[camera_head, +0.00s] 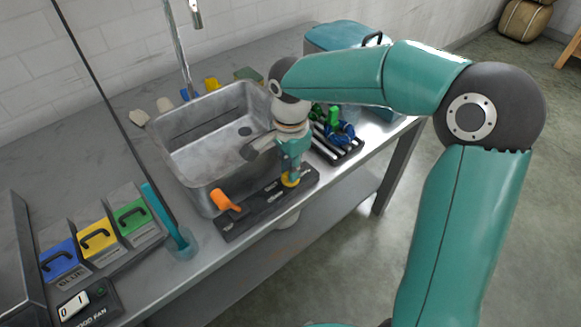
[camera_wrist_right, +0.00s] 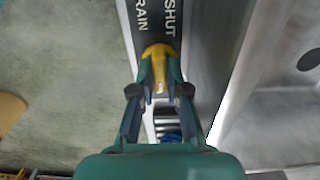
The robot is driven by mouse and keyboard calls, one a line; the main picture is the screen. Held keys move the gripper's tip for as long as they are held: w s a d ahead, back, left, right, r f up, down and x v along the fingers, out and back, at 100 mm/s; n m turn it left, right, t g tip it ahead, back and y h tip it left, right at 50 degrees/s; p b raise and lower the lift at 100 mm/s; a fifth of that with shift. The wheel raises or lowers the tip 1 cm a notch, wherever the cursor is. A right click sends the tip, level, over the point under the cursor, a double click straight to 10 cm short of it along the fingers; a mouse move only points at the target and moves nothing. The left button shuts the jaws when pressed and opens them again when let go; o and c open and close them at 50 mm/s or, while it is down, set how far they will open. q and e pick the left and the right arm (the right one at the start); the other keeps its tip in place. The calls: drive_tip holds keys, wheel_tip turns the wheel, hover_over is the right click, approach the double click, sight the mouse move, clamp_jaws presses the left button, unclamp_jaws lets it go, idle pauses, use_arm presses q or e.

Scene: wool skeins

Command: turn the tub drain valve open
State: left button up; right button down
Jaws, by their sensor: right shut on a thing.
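The metal tub (camera_head: 215,180) stands on the grey bench. A dark valve panel (camera_head: 250,219) runs along its front. An orange handle (camera_head: 226,201) sits at the panel's left end. A yellow handle (camera_head: 289,182) sits toward its right end; in the right wrist view the yellow handle (camera_wrist_right: 158,50) is beside the words "DRAIN" and "SHUT". My right gripper (camera_head: 293,167) points down at it, and in the wrist view its fingers (camera_wrist_right: 160,80) are shut on the yellow handle from both sides. The handle's lower part is hidden. My left gripper is out of view.
A black rack (camera_head: 344,158) with green and blue items stands right of the tub. A teal box (camera_head: 338,36) is behind it.

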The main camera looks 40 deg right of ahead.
drive_tip(key=shift+w, duration=0.1)
drive_tip(key=c, duration=1.2)
unclamp_jaws()
drive_tip(key=shift+o, duration=0.2)
drive_tip(key=shift+r, duration=0.1)
wheel_tip(320, 180, up, 7)
drive_tip(key=shift+r, duration=0.15)
